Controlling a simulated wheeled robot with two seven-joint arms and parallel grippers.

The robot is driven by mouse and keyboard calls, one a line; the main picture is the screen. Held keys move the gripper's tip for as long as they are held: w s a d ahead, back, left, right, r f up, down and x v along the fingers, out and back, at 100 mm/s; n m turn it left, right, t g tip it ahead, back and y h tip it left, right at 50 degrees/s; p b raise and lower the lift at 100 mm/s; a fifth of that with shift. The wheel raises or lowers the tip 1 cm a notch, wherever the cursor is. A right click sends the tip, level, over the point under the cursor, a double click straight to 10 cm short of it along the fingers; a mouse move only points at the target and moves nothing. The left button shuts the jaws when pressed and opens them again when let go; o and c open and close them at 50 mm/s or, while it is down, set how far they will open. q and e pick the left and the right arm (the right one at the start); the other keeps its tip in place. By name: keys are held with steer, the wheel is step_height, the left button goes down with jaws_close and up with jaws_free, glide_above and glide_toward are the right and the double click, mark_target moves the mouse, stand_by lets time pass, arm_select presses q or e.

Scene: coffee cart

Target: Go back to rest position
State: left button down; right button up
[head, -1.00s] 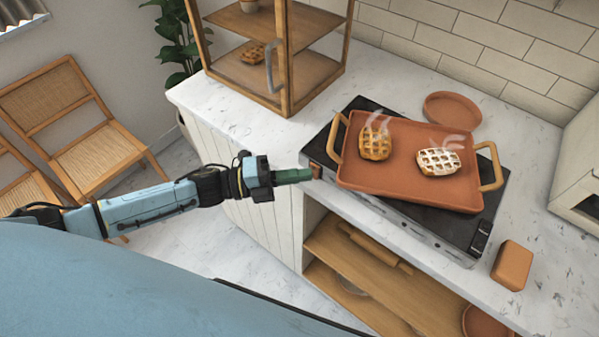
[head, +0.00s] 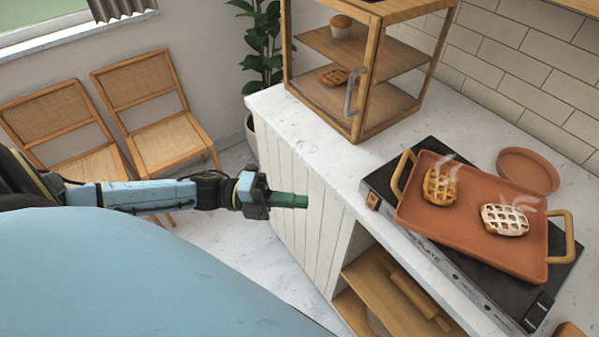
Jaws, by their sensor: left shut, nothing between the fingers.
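My left gripper (head: 290,201) is in the head view, its arm reaching in from the left. Its green fingers are shut and empty. It hangs in front of the white cabinet side, clear of the counter and apart from the black hot plate (head: 376,184). My right gripper is not in view. A terracotta tray (head: 458,239) with two wooden handles lies on the hot plate. On it are a golden lattice pastry (head: 440,187) and a white-topped lattice pastry (head: 505,220), both steaming.
A wooden display case (head: 361,121) with a muffin (head: 341,26) and a pastry (head: 334,77) stands on the counter. A round terracotta plate (head: 528,170) lies behind the tray. Two cane chairs (head: 154,81) stand at the left. A rolling pin (head: 415,293) lies on the shelf below.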

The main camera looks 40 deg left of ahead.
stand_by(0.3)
arm_select(q)
steer(key=w+a+f+n+t+y, duration=0.2)
steer(key=f+n+y, duration=0.1)
steer(key=f+n, duration=0.25)
steer(key=w+a+f+n+t+y, duration=0.2)
steer(key=a+f+n+y, duration=0.15)
steer(key=f, duration=0.25)
steer(key=s+a+f+n+y, duration=0.1)
steer(key=s+f+n+y, duration=0.15)
steer(key=f, duration=0.35)
steer(key=s+a+f+n+g+y, duration=0.1)
steer(key=s+f+n+y, duration=0.1)
steer(key=f+n+y, duration=0.3)
steer(key=s+a+f+n, duration=0.2)
steer(key=f+n, duration=0.1)
steer(key=f, duration=0.3)
steer(key=s+d+f+n+g+y, duration=0.1)
steer(key=s+d+f+n+g, duration=0.2)
steer(key=s, duration=0.6)
steer(key=s+d+f+n+g+y, duration=0.1)
steer(key=s+d+f+n+g, duration=0.1)
steer(key=s+f, duration=0.6)
steer(key=s+d+f+n+g, duration=0.3)
steer(key=s+f+n+g, duration=0.1)
steer(key=s, duration=0.7)
steer(key=shift+s+d+f+g+y, duration=0.35)
steer(key=shift+f+g, duration=0.25)
steer(key=shift+f, duration=0.2)
